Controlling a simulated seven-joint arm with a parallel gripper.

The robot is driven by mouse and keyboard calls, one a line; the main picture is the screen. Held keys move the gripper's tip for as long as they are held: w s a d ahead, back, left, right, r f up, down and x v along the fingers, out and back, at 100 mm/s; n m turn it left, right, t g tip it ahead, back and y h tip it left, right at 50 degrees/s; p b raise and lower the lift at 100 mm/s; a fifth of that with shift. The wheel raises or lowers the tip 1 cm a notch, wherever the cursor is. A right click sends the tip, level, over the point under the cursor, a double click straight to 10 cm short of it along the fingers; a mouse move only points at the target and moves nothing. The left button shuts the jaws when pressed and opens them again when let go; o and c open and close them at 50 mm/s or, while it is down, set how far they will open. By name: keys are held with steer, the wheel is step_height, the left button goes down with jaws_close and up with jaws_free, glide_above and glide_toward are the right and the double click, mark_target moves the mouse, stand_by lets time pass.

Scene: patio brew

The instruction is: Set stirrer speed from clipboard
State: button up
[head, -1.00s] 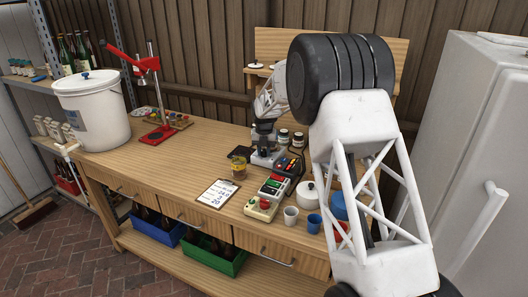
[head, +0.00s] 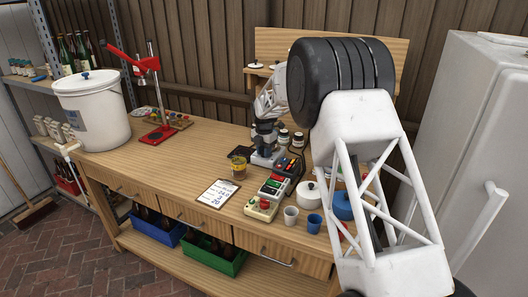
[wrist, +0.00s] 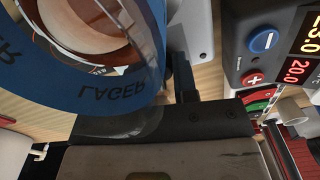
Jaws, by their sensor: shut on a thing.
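The clipboard (head: 217,194) lies near the bench's front edge; its handwritten lines are too small to read surely. The grey stirrer (head: 264,159) stands behind it; part of its pale casing (wrist: 192,28) shows in the wrist view. My gripper (head: 265,143) points down at the stirrer. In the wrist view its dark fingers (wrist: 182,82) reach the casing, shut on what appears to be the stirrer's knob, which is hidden.
A dark controller (head: 290,165) stands right of the gripper; its red display (wrist: 297,70) reads 20.0. An amber jar (head: 238,168) is close on the left. A blue-rimmed round piece lettered LAGER (wrist: 112,92) fills the wrist view's left. Cups (head: 291,215) stand in front.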

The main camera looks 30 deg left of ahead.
steer(key=shift+m, duration=1.5)
steer(key=o, duration=0.9)
steer(key=shift+o, duration=0.2)
steer(key=shift+r, duration=0.1)
steer(key=shift+r, duration=3.8)
